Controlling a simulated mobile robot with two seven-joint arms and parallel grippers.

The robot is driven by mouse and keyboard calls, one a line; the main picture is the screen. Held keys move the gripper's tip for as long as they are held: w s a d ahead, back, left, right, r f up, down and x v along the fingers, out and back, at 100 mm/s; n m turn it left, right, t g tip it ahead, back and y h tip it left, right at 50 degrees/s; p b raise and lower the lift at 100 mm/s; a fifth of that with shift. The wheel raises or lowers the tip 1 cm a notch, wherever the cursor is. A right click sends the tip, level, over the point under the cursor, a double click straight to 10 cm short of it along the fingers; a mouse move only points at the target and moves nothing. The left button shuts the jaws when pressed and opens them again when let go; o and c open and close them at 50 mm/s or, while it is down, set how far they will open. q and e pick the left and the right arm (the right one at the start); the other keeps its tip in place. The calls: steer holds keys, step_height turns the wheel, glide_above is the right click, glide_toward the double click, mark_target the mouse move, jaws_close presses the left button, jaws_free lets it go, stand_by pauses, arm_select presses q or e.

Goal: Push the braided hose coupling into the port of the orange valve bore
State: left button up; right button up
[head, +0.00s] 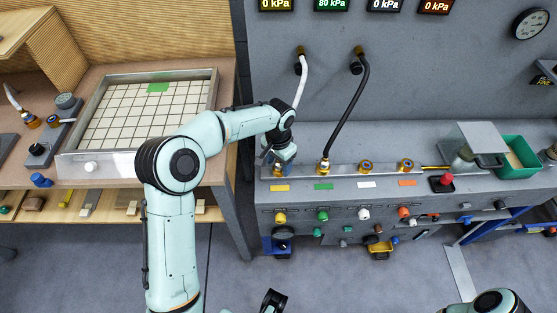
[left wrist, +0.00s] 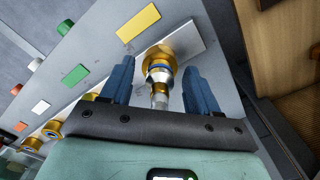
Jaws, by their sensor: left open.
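My left gripper (head: 284,156) is over the yellow-labelled bore at the left end of the valve rail. In the left wrist view its blue fingers (left wrist: 159,67) stand apart on either side of a brass coupling (left wrist: 159,56) with a pale hose end (left wrist: 160,94). That coupling sits at the brass port by the yellow label. A pale hose (head: 301,82) comes down from the wall to this gripper; I cannot make out its braid. The orange valve bore (head: 406,164) is the rightmost brass port, with no hose on it. My right gripper's jaws do not show.
A black hose (head: 357,103) runs to the green-labelled bore (head: 323,166), right of my left gripper. The white-labelled bore (head: 365,166) has no hose. A grey box (head: 472,140) and a green bin (head: 518,171) stand at the right. A framed grid table (head: 88,167) is at the left.

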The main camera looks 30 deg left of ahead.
arm_select(q)
jaws_close()
steer(key=shift+r, duration=0.2)
steer(key=shift+r+p, duration=1.5)
steer(key=shift+r, duration=0.25)
steer(key=shift+f, duration=0.1)
